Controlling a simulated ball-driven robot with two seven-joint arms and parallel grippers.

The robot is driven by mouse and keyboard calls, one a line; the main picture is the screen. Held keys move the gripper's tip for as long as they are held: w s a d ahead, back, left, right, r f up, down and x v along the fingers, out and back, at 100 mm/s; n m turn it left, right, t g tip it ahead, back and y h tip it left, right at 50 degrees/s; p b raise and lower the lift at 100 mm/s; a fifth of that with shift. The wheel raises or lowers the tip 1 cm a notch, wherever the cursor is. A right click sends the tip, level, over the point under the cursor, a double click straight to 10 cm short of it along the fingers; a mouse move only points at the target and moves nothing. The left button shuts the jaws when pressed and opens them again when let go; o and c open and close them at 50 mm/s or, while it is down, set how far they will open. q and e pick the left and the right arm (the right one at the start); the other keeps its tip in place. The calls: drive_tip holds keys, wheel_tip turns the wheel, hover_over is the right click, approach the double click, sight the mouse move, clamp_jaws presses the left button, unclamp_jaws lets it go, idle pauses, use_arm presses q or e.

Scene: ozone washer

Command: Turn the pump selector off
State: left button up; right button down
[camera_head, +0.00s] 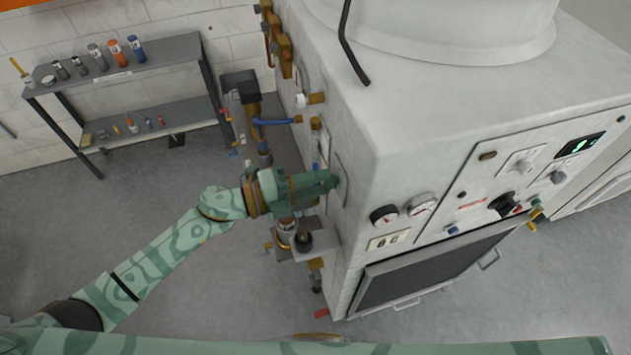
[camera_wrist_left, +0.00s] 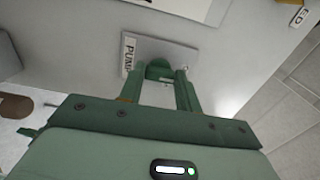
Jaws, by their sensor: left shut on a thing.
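The pump selector's grey plate (camera_wrist_left: 172,47) shows in the left wrist view, with a white label (camera_wrist_left: 128,56) reading "PUMP" along its left side. In the head view the plate (camera_head: 342,172) is on the left side wall of the big white machine. My left gripper (camera_head: 331,181) reaches this plate from the left. In the wrist view its two fingers (camera_wrist_left: 165,75) are shut on the selector knob, in front of the plate. The fingers mostly hide the knob, so I cannot tell its setting. My right gripper is not in view.
The machine's front panel (camera_head: 530,165) has gauges (camera_head: 421,204), a black knob (camera_head: 503,205) and a small display. Pipes and valves with a blue handle (camera_head: 275,121) stand close behind my left gripper. A grey shelf (camera_head: 120,75) with bottles is at the back left. The floor between is clear.

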use_arm(q)
drive_tip(key=shift+w, duration=0.1)
drive_tip(key=o, duration=1)
drive_tip(key=shift+c, duration=0.2)
drive_tip(key=shift+a, duration=0.1)
drive_tip(key=b+v, duration=0.3)
drive_tip(key=v, duration=1.3)
drive_tip(key=shift+a, duration=0.1)
